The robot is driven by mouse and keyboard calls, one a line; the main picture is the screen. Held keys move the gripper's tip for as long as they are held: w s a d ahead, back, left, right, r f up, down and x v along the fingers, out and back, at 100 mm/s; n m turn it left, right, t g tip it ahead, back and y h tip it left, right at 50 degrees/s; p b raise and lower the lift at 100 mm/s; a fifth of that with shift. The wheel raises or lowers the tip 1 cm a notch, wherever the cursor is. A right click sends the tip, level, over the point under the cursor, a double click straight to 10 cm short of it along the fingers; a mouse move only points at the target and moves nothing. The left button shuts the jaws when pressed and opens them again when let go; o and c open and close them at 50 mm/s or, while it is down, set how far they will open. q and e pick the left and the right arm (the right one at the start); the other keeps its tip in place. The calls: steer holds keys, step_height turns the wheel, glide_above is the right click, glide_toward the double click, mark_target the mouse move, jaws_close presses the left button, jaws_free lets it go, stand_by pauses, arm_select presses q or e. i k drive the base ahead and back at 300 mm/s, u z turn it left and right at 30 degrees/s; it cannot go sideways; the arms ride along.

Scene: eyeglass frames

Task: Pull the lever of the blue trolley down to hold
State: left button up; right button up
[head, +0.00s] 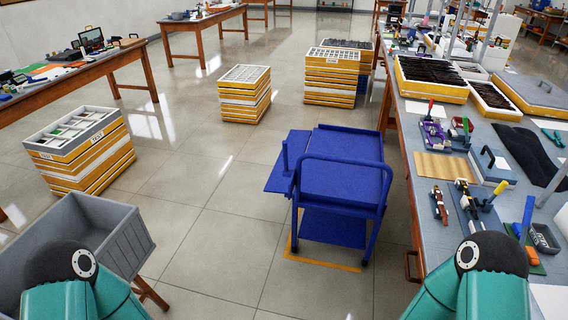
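The blue trolley (341,182) stands on the floor in the middle of the head view, with a flat top, a lower shelf and a looped push handle at its near end. A small blue side shelf (283,178) sticks out at its left. A thin blue upright post (285,156) rises there; it looks like the lever, but I cannot tell for sure. Only teal links of my two arms show at the bottom left and bottom right corners. Both grippers are outside the view, and nothing of mine touches the trolley.
A long workbench (437,108) with tools and trays runs along the right, close to the trolley. A grey bin (97,233) stands at the lower left. Stacked yellow-and-white trays (244,97) stand behind. The floor left of and in front of the trolley is clear.

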mark_target(286, 172)
steer(key=k, duration=0.85)
steer(key=u, duration=0.4)
steer(key=i, duration=1.25)
steer(key=u, duration=0.4)
steer(key=i, duration=0.9)
steer(key=z, duration=0.3)
